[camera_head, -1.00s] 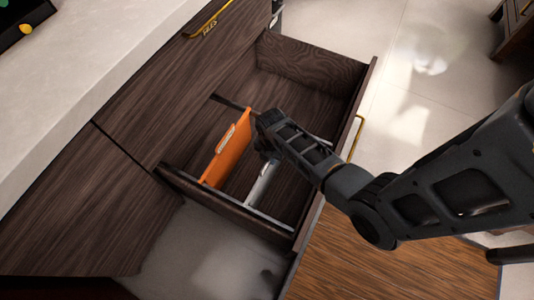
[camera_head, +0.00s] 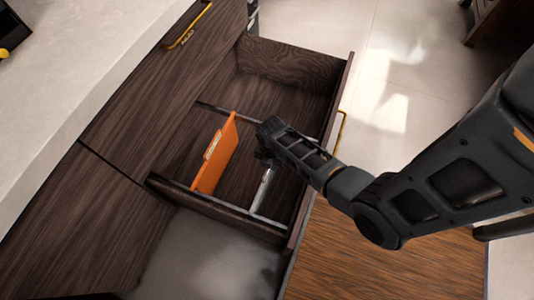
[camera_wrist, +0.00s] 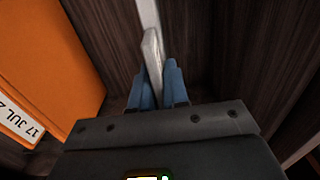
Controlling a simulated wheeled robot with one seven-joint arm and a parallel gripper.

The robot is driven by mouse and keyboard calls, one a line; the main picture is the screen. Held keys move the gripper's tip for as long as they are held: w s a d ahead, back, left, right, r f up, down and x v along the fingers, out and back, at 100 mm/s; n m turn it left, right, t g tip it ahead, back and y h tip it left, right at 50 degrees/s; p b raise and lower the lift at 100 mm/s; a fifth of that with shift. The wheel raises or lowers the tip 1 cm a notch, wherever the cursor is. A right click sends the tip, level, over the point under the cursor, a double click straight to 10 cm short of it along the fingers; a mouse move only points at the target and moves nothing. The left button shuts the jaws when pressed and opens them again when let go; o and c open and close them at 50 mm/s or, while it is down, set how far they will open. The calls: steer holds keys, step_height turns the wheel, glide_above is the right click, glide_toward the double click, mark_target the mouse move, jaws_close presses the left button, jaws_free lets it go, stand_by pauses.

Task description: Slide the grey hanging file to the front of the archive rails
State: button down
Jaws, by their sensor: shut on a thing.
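The grey hanging file (camera_head: 263,189) shows nearly edge-on in the open drawer, between the orange file and the drawer's front panel on the right. My gripper (camera_head: 265,162) reaches down into the drawer at its upper end. In the wrist view the blue fingertips of my gripper (camera_wrist: 158,88) are shut on the grey file (camera_wrist: 152,55), which stands up between them. The archive rails (camera_head: 268,219) run across the drawer, and the near one is the clearer; my arm hides part of the far one.
An orange hanging file (camera_head: 215,155) with a label stands to the left, apart from the grey one; it fills the left of the wrist view (camera_wrist: 45,60). The drawer's front panel (camera_head: 322,150) is close on the right. A pale desktop (camera_head: 70,80) lies at the upper left.

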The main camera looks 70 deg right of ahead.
steer(key=shift+s+p, duration=0.55)
steer(key=shift+s, duration=1.05)
steer(key=c, duration=1.1)
jaws_free()
steer(key=shift+o, duration=0.2)
step_height(320, 180, up, 8)
steer(key=p, duration=0.2)
steer(key=shift+f, duration=0.1)
